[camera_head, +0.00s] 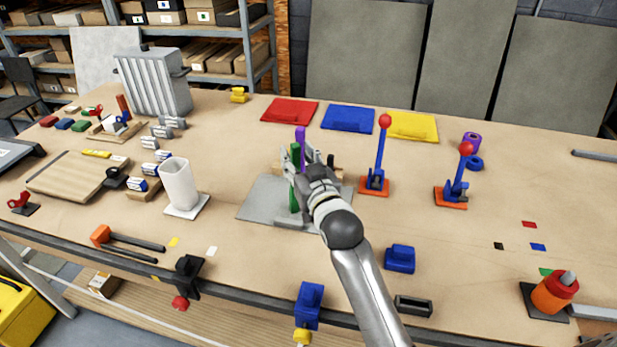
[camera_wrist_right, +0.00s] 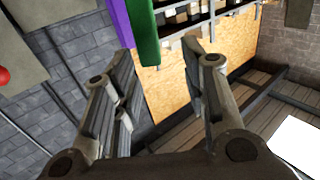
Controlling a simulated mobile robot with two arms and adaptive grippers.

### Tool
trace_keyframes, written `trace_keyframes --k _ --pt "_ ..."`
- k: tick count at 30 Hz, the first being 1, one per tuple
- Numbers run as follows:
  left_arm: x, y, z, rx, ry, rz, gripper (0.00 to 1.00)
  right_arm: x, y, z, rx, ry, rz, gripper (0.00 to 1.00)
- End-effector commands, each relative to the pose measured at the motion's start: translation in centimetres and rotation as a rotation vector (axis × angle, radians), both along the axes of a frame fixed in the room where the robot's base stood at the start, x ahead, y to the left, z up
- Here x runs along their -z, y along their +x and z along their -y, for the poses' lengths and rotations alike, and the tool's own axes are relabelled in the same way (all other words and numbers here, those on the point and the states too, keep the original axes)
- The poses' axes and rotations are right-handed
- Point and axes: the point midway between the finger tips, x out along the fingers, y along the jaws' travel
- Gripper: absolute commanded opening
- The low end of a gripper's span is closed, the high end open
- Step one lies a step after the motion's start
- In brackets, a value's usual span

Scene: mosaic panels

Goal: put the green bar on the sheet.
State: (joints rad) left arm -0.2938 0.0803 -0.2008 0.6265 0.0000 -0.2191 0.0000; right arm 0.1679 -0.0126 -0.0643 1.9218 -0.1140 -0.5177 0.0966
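The green bar (camera_head: 294,196) stands upright at the middle of the table, partly hidden by my right gripper (camera_head: 306,158). In the right wrist view the green bar (camera_wrist_right: 144,32) shows beyond and between the fingertips of my right gripper (camera_wrist_right: 160,50), with a clear gap to the right finger. The right gripper is open. A purple bar (camera_head: 300,133) is upright just behind the green one; it also shows in the wrist view (camera_wrist_right: 119,22). The grey sheet (camera_head: 258,199) lies flat under this area. I cannot tell whether the green bar touches it. My left gripper is not in view.
Red (camera_head: 290,110), blue (camera_head: 348,118) and yellow (camera_head: 412,125) panels lie behind. Two blue levers with red knobs (camera_head: 380,155) (camera_head: 456,180) stand to the right. A white cup (camera_head: 179,183) stands to the left. A blue block (camera_head: 400,258) sits near the front edge.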

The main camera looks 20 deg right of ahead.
Motion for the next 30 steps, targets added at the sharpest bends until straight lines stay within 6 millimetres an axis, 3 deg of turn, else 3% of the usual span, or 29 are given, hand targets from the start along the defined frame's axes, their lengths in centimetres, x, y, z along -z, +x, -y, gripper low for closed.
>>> trace_keyframes --k 6,12,30 --pt "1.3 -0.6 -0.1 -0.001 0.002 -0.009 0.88 0.3 -4.1 0.0 0.000 -0.001 0.000 0.40" --pt "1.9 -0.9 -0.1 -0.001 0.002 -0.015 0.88 0.2 -6.5 0.0 0.000 -0.001 0.000 0.40" --pt "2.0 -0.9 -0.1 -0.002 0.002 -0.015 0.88 0.0 -7.3 0.1 0.000 -0.001 0.001 0.40"
